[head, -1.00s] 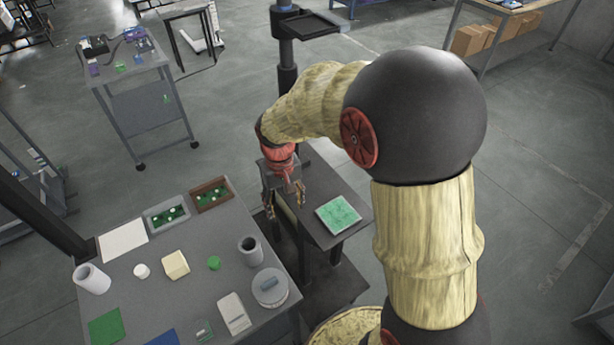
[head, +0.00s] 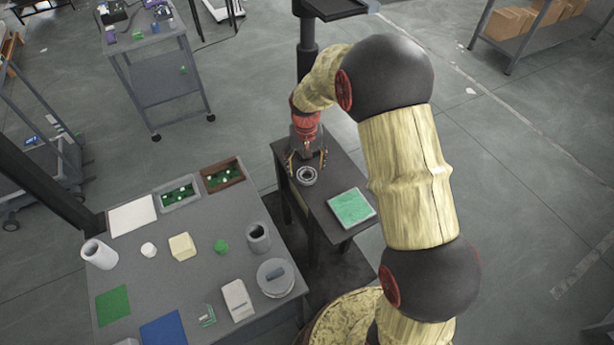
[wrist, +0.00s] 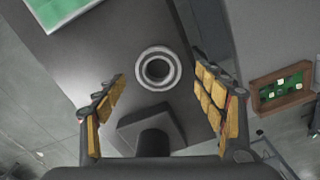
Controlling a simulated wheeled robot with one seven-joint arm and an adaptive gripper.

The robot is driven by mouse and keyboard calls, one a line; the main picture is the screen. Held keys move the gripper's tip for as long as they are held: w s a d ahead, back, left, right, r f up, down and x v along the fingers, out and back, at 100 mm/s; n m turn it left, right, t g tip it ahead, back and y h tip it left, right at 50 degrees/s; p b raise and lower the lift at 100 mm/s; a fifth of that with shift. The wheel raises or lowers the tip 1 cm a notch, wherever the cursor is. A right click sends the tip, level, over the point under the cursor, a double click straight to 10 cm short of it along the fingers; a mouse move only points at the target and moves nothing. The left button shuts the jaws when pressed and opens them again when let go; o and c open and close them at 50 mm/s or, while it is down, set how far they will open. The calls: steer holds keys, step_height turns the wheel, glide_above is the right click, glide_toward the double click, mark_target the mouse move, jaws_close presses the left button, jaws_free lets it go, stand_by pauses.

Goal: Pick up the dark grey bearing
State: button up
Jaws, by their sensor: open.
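The dark grey bearing (head: 307,175) is a ring with a lighter rim, lying flat on the small dark side table (head: 346,172). In the wrist view the bearing (wrist: 157,69) shows whole, with its round hole facing me. My gripper (head: 307,158) is open above the table, over the bearing and a little behind it in the head view. In the wrist view my gripper's fingers (wrist: 160,90) stand wide apart on either side, with the bearing between and beyond the fingertips. Nothing is held.
A green pad (head: 351,207) lies on the same table, in front right of the bearing. The larger grey table (head: 190,275) at left holds blocks, cups and two bins. A dark post (head: 307,55) rises behind my gripper.

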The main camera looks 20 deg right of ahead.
mark_target(307, 177)
step_height(307, 177, down, 4)
steer(key=shift+d+r, duration=0.15)
steer(key=shift+r, duration=0.1)
steer(key=c, duration=0.3)
steer(key=c, duration=1.1)
steer(key=shift+r, duration=0.1)
steer(key=shift+c, duration=0.5)
steer(key=shift+r, duration=0.1)
